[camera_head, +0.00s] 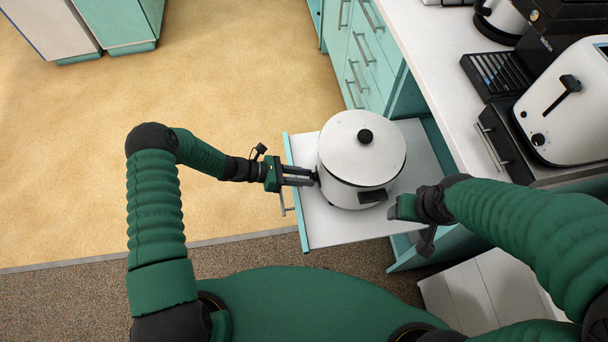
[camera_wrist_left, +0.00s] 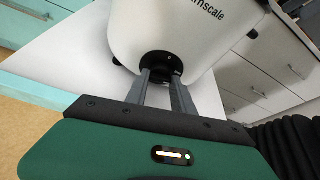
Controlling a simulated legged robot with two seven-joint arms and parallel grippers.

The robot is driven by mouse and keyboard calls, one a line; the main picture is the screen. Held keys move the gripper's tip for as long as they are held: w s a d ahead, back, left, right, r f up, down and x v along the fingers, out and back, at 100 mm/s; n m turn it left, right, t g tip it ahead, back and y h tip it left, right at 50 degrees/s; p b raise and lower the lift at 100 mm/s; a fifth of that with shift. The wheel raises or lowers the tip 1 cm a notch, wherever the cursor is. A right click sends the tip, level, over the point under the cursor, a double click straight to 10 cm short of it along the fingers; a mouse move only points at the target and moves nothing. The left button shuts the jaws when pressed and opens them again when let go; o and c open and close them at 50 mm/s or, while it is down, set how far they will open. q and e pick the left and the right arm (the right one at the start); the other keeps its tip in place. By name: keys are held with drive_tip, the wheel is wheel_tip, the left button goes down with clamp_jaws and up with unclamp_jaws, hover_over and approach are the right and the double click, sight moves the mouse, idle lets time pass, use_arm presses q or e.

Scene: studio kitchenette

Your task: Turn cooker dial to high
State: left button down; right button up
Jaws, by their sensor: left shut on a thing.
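A white round cooker (camera_head: 342,190) with a white lid and black lid knob stands upright on a pulled-out shelf (camera_head: 320,228). It also shows in the left wrist view (camera_wrist_left: 205,35), with part of its lettering. My left gripper (camera_head: 314,177) reaches the cooker's left side. In the left wrist view its two fingers (camera_wrist_left: 162,78) are closed on the black round dial (camera_wrist_left: 158,64) low on the cooker's wall. The fingers partly cover the dial, and its setting is not readable. My right gripper (camera_head: 405,208) is beside the cooker's front right, seen from above; its jaw opening is not clear.
A white counter (camera_head: 440,75) runs along the right, with a toaster (camera_head: 570,105) and a black coffee machine (camera_head: 545,50). Teal drawers (camera_head: 365,50) stand behind the shelf. The yellow floor (camera_head: 230,70) at the left is clear.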

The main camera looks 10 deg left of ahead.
use_arm(q)
drive_tip(key=shift+f, duration=0.15)
drive_tip(key=c, duration=1.1)
unclamp_jaws()
drive_tip(key=shift+a+r, duration=0.2)
drive_tip(key=shift+a, duration=0.1)
drive_tip(key=p+v, duration=0.1)
drive_tip(key=v, duration=1.5)
drive_tip(key=shift+s+a, duration=0.15)
